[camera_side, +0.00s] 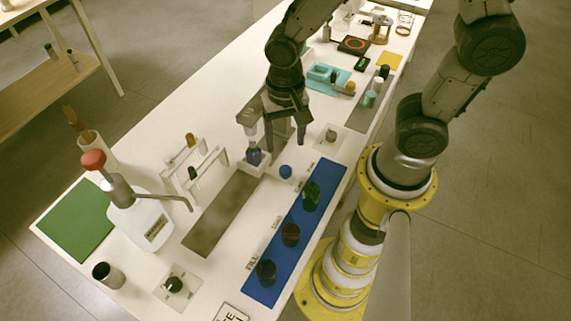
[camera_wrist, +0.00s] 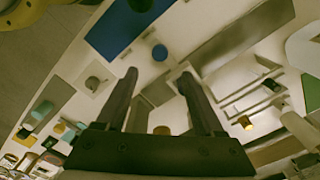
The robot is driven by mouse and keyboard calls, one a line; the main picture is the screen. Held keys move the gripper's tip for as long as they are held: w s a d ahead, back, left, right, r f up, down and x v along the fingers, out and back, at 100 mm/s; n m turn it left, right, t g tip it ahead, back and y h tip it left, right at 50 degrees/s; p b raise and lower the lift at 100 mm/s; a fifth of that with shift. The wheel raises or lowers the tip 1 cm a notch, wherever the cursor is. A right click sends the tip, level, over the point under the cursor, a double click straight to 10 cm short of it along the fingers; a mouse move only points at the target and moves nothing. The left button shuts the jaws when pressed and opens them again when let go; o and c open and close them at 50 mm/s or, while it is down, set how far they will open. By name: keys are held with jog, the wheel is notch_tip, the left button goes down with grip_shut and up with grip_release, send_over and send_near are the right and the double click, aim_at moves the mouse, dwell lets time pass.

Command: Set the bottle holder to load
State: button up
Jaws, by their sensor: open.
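My gripper (camera_side: 272,145) is open, pointing down over the middle of the table; its two fingers (camera_wrist: 158,75) show apart in the wrist view. A small bottle with a purple body (camera_side: 254,156) stands in a pale square holder (camera_side: 251,169) at the far end of a grey strip (camera_side: 222,212), just below the fingers in the side view. I cannot tell whether a finger touches it. The blue strip (camera_side: 274,262) has FILL and LOAD printed beside it, with a third label too small to read. Several dark round pieces (camera_side: 290,235) stand on it.
A blue cap (camera_side: 286,171) stands beside the holder; it also shows in the wrist view (camera_wrist: 160,52). A white rack (camera_side: 193,165) and a red-topped pump bottle (camera_side: 139,215) stand left. A pale square (camera_side: 331,143) bearing a small grey piece lies right of my gripper.

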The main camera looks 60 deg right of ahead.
aim_at(285, 169)
notch_tip(285, 169, down, 10)
dwell(0.4)
grip_shut()
dwell(1.3)
